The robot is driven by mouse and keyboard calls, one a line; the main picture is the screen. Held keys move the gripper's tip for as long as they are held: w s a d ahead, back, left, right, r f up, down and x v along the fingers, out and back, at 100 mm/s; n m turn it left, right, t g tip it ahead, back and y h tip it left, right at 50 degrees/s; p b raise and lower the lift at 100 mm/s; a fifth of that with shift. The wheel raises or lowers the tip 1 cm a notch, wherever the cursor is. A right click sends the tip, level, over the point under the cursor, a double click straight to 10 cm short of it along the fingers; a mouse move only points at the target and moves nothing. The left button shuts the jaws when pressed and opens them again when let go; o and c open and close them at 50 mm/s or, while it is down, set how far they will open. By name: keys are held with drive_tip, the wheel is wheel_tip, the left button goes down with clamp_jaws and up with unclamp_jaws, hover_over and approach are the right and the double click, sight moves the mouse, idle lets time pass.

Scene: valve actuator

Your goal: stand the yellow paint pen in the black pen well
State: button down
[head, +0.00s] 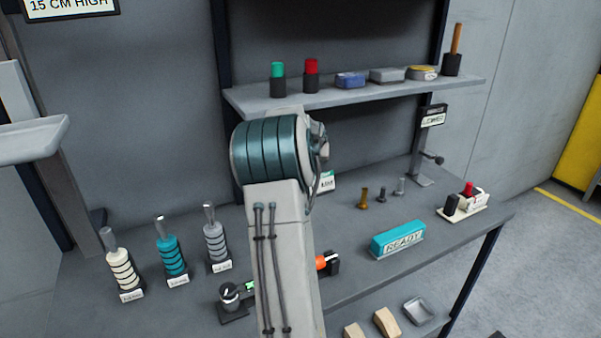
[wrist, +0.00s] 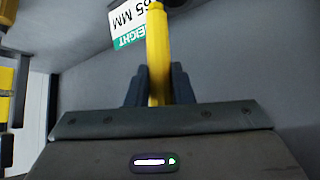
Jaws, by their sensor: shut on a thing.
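The yellow paint pen (wrist: 158,50) shows in the wrist view, running up from between the dark fingers of my gripper (wrist: 158,88). My gripper is shut on it. In the head view my arm hides both the gripper and the pen. A dark shape (wrist: 177,3) sits at the top edge of the wrist view by the pen's far end; I cannot tell what it is. Black holders on the shelf hold a green pen (head: 278,69), a red pen (head: 311,66) and a brown stick (head: 456,39). I cannot tell which black holder is the pen well, or whether it is hidden.
The shelf (head: 235,97) also bears small boxes. On the bench stand several ringed spindles (head: 171,255), a teal READY block (head: 398,240), small bolts (head: 364,198) and a white tray (head: 475,212) at the right. A white and green height label (wrist: 128,22) is beyond the pen in the wrist view.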

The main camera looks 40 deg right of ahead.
drive_tip(key=shift+w+a+f+p, duration=0.15)
drive_tip(key=shift+w+f, duration=0.25)
drive_tip(key=shift+f, duration=0.55)
drive_tip(key=shift+w+a+f+p, duration=0.15)
drive_tip(key=shift+w+f, duration=0.3)
drive_tip(key=shift+f, duration=0.45)
drive_tip(key=shift+w+a+f+p, duration=0.15)
drive_tip(key=shift+w+f, duration=0.25)
drive_tip(key=shift+f, duration=0.55)
drive_tip(key=shift+f, duration=0.15)
drive_tip(key=c, duration=1.3)
unclamp_jaws()
drive_tip(key=shift+o, duration=0.2)
